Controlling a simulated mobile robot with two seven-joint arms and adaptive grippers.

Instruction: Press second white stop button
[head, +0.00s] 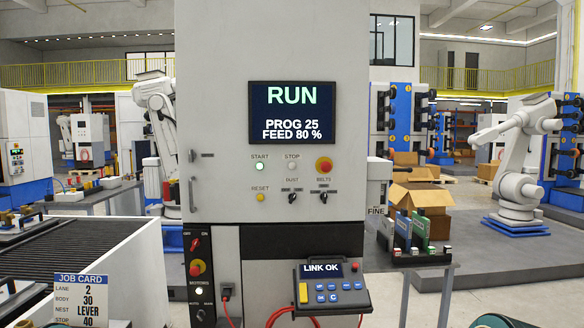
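A grey machine cabinet (220,90) stands in the middle of the head view. On its front, under the label STOP, is a small white button (292,166). A yellow RESET button (260,198) and two black selector knobs sit below. Only one button labelled STOP can be read. The cabinet screen (291,112) reads RUN, PROG 25, FEED 80 %. Neither gripper's fingers show.
A pendant (332,289) reading LINK OK hangs low on the cabinet. A side panel has a red knob (196,268) and a lit white lamp (199,291). A job card (82,300) and conveyor (70,255) are at left. A blue-black shape (497,321) is cut off bottom right.

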